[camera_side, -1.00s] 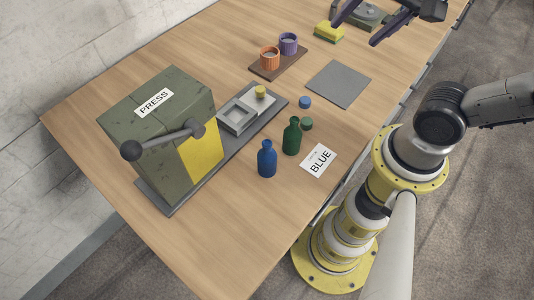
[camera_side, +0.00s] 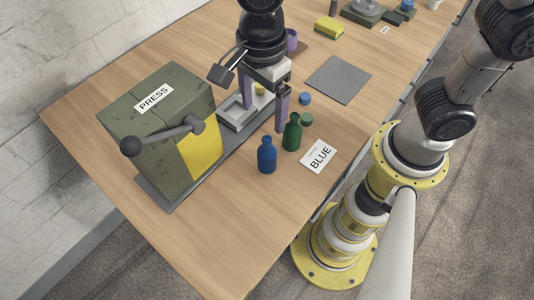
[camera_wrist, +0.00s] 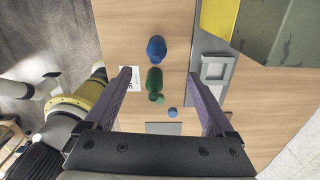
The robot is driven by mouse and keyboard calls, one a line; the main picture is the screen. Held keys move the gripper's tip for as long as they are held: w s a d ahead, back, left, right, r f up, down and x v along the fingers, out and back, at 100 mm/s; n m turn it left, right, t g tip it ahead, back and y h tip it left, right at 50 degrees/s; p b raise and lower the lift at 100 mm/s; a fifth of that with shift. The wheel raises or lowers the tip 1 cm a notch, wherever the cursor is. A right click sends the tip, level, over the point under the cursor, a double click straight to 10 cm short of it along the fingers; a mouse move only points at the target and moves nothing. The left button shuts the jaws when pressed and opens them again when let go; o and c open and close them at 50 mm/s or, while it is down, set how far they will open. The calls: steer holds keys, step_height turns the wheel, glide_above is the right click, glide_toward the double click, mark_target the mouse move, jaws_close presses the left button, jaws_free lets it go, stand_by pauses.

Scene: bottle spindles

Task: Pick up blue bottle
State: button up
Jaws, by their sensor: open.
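The blue bottle (camera_side: 267,157) stands upright on the table in the side view, in front of the press. In the wrist view the blue bottle (camera_wrist: 156,48) is at the top, beyond the fingertips and between their lines. A green bottle (camera_side: 292,134) stands upright right beside it, and also shows in the wrist view (camera_wrist: 154,80). My gripper (camera_side: 264,116) is open and empty, above the table behind the bottles. Its purple fingers are spread wide in the wrist view (camera_wrist: 165,75).
The press (camera_side: 155,120) with a lever stands left of the bottles, its tray (camera_side: 236,116) partly behind my gripper. A card reading BLUE (camera_side: 318,157) lies right of the blue bottle. Blue (camera_side: 305,98) and green (camera_side: 306,119) caps lie near the green bottle. The table front is clear.

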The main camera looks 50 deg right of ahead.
mark_target(264, 137)
step_height(264, 137, down, 8)
steer(key=shift+r, duration=0.25)
steer(key=shift+s+d+f, duration=0.1)
steer(key=shift+s+f, duration=0.1)
steer(key=shift+f, duration=1.15)
steer(key=shift+s+f, duration=0.15)
steer(key=shift+f, duration=1.15)
steer(key=shift+c, duration=0.3)
jaws_close()
